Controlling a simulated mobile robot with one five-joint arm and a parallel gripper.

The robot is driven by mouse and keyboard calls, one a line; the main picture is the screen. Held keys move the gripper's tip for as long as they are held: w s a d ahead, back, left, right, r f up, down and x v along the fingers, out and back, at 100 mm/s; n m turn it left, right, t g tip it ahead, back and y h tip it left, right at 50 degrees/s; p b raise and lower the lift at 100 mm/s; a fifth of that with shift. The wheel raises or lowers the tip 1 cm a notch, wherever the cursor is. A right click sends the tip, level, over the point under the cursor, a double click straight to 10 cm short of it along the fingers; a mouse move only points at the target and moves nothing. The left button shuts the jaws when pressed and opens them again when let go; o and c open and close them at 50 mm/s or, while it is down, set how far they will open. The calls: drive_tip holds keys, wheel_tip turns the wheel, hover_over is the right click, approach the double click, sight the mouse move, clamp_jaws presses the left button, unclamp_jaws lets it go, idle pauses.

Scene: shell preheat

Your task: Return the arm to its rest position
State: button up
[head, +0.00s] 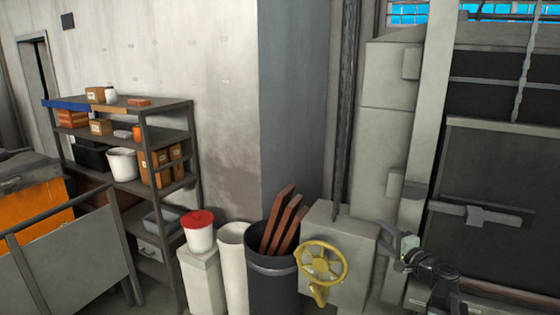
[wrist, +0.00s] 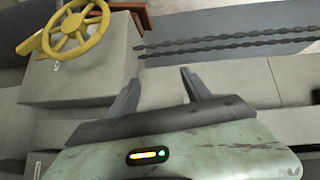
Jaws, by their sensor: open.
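My gripper (wrist: 162,84) shows in the wrist view with its two dark fingers spread apart and nothing between them. In the head view my arm is at the lower right, and my gripper (head: 391,243) is just right of the grey box with the yellow handwheel (head: 320,262). The handwheel also shows at the upper left of the wrist view (wrist: 76,30). The fingers are apart from the wheel.
A dark bin (head: 274,285) with brown bars stands left of the wheel box. A red-lidded bucket (head: 198,230) sits on a pale pedestal. Shelving (head: 165,137) holds boxes at the left. A dark door panel (head: 500,165) with a grey handle bar is at the right.

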drive_tip(key=s+a+f+n+g+y+b, duration=0.1)
drive_tip(key=a+f+n+g+b, duration=0.2)
drive_tip(key=a+f, duration=0.55)
drive_tip(key=s+a+f+n+g+y+b, duration=0.1)
drive_tip(key=s+a+f+n+g, duration=0.25)
drive_tip(key=a, duration=0.85)
drive_tip(key=w+a+f+n+g+y+b, duration=0.1)
drive_tip(key=a+f+n+g+b, duration=0.2)
drive_tip(key=a+f, duration=0.6)
drive_tip(key=s+a+f+n+g+h, duration=0.3)
drive_tip(key=s+f+n+g, duration=0.1)
drive_tip(key=s+f, duration=0.4)
drive_tip(key=s+d+f+g+h, duration=0.1)
drive_tip(key=s+d+g+h, duration=0.2)
drive_tip(key=d, duration=0.6)
drive_tip(key=s+h, duration=0.1)
drive_tip(key=s, duration=0.1)
drive_tip(key=shift+s+n, duration=0.35)
drive_tip(key=shift+f, duration=0.1)
